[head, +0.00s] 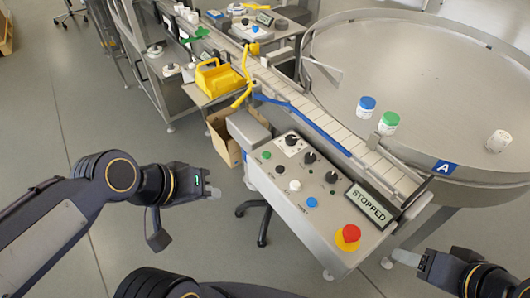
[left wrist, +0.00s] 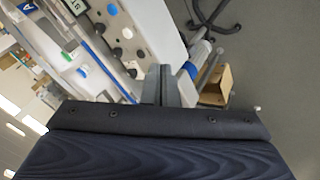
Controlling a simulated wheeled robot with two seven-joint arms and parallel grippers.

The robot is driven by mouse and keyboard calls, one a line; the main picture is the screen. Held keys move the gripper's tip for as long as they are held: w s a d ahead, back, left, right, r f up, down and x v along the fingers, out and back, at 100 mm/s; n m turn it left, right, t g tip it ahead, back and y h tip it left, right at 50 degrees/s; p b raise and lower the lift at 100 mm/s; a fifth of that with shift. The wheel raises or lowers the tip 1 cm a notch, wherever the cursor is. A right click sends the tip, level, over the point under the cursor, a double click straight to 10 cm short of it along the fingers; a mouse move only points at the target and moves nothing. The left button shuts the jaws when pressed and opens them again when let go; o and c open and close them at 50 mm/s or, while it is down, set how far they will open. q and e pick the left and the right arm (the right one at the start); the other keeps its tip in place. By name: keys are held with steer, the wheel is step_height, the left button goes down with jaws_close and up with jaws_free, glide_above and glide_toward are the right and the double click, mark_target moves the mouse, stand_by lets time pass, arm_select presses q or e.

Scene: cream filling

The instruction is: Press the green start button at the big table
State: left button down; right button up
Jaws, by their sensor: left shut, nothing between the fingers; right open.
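The green start button (head: 266,155) sits at the far left end of the grey control panel (head: 262,180), beside the big round table (head: 430,75) marked A. The panel's display (head: 368,207) reads STOPPED. My left gripper (head: 212,193) is shut and empty, left of the panel and apart from the button. Its closed fingers (left wrist: 161,84) show in the left wrist view, with the panel (left wrist: 150,35) beyond; I cannot clearly pick out the green button there. My right gripper (head: 405,258) is open at the lower right, below the panel.
The panel also holds black knobs, a white button (head: 295,185), a blue button (head: 311,202) and a red emergency stop (head: 348,237). A conveyor with a blue rail (head: 325,138) runs behind. Blue-lidded (head: 366,106) and green-lidded (head: 389,122) jars stand on the round table. A cardboard box (head: 222,140) stands below.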

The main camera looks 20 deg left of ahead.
arm_select(q)
steer(key=w+d+r+n+h+p, duration=0.1)
steer(key=w+d+r+n+p, duration=0.15)
steer(key=w+n, duration=0.85)
steer(key=n+t, duration=0.2)
steer(key=n, duration=0.4)
glide_above(263, 156)
step_height(263, 156, down, 5)
steer(key=shift+r+y, duration=0.2)
steer(key=shift+y, duration=0.2)
steer(key=shift+f, duration=0.1)
step_height(263, 156, down, 8)
steer(key=b, duration=0.8)
steer(key=shift+f+b, duration=0.3)
steer(key=shift+b, duration=0.15)
steer(key=shift+f+b, duration=0.35)
steer(key=shift+f, duration=0.05)
